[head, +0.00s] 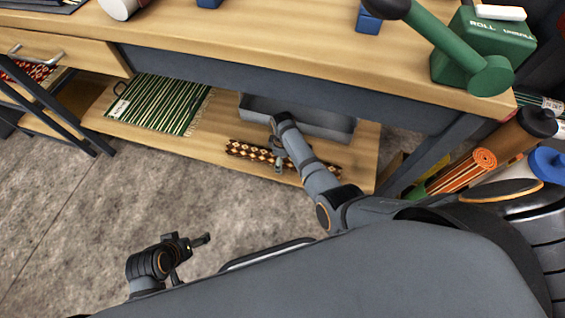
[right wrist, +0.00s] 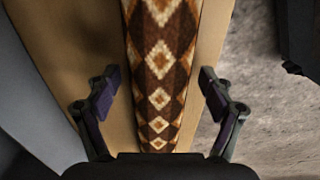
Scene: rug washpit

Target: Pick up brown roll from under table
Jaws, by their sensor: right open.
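The brown roll (head: 245,150), patterned with cream and orange diamonds, lies on the wooden shelf under the table, near its front edge. It runs lengthwise through the middle of the right wrist view (right wrist: 160,80). My right gripper (head: 278,168) is at the roll; my right arm covers part of the roll's middle. In the right wrist view its open fingers (right wrist: 158,88) stand on either side of the roll, with gaps to both sides. My left gripper (head: 200,241) is over the floor at lower left, away from the roll, its jaw fingers apart.
The lower shelf (head: 365,160) also holds a green striped rug (head: 160,103) and a grey tray (head: 325,120) behind the roll. The tabletop (head: 270,40) overhangs the shelf. Several rolls (head: 470,165) stand at the right. Concrete floor (head: 70,210) is clear at the left.

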